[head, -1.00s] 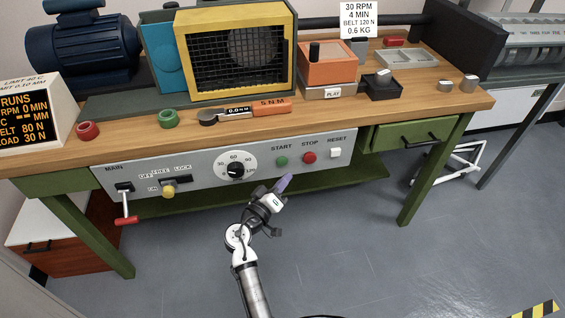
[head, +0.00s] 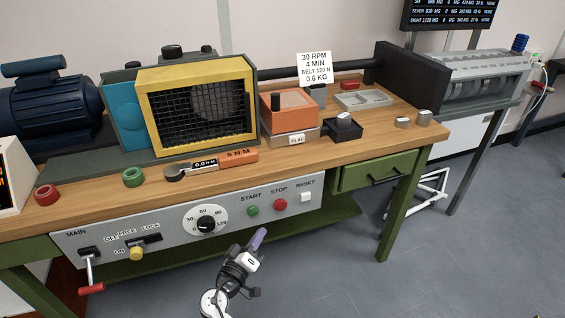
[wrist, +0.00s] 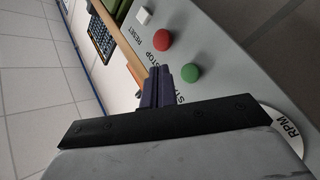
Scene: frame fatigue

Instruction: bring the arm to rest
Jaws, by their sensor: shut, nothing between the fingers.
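My gripper (head: 259,238) is in front of the bench's grey control panel (head: 170,226), below the green START button (head: 253,211) and the red STOP button (head: 280,204). Its purple fingers are together with nothing between them. In the wrist view the closed fingers (wrist: 158,88) point along the panel, with the green button (wrist: 191,73) and red button (wrist: 162,40) just beyond and to the right. I cannot tell the exact gap between fingertips and panel. The arm is bent up from the bottom of the head view.
The wooden bench top (head: 330,150) carries a yellow caged machine (head: 196,105), an orange box (head: 290,108) and a torque wrench (head: 212,164). A red-handled lever (head: 91,289) and a yellow knob (head: 136,253) stick out at the panel's left.

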